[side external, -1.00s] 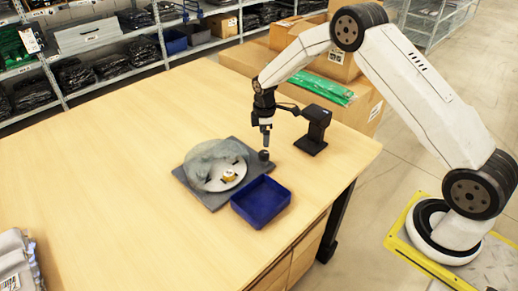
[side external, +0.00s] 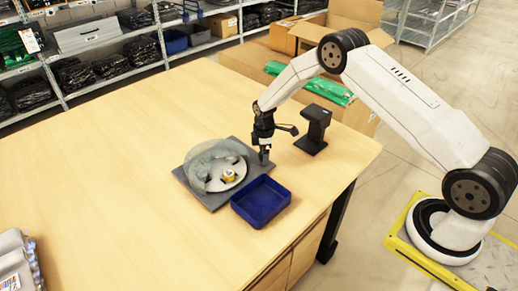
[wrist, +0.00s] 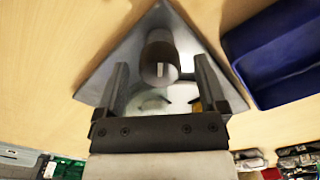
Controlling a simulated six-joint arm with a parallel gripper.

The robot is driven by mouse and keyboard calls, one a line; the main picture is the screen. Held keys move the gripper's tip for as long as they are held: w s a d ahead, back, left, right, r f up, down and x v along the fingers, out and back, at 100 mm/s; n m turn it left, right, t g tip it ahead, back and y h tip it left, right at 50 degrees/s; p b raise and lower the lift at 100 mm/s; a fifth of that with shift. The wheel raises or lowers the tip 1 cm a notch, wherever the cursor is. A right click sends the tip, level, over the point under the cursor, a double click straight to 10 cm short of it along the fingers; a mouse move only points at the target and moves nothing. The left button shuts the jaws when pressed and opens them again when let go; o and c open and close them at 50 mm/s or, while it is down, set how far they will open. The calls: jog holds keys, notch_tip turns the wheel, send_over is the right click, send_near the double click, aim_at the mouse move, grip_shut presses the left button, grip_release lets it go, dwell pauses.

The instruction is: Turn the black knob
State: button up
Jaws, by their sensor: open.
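The black knob (wrist: 160,58) is a dark upright cylinder in the wrist view, on a corner of a grey base plate (side external: 206,201). My gripper (side external: 264,156) is over that corner, pointing down. In the wrist view my gripper (wrist: 161,64) is open, with one finger to each side of the knob and a gap to each. In the side view the gripper largely hides the knob. A round pale disc (side external: 229,184) under a clear dome (side external: 198,168) sits on the plate, with a small yellow and white item (side external: 229,176) on it.
A blue bin (side external: 262,203) stands close beside the plate, towards the table's front edge. A black stand (side external: 313,130) is to the right of the gripper. The left of the wooden table (side external: 110,170) is mostly clear, with grey packets (side external: 18,262) at its near-left corner.

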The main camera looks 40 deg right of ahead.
grip_shut()
jog(key=shift+m, duration=0.4)
jog(key=m, duration=1.7)
dwell(0.3)
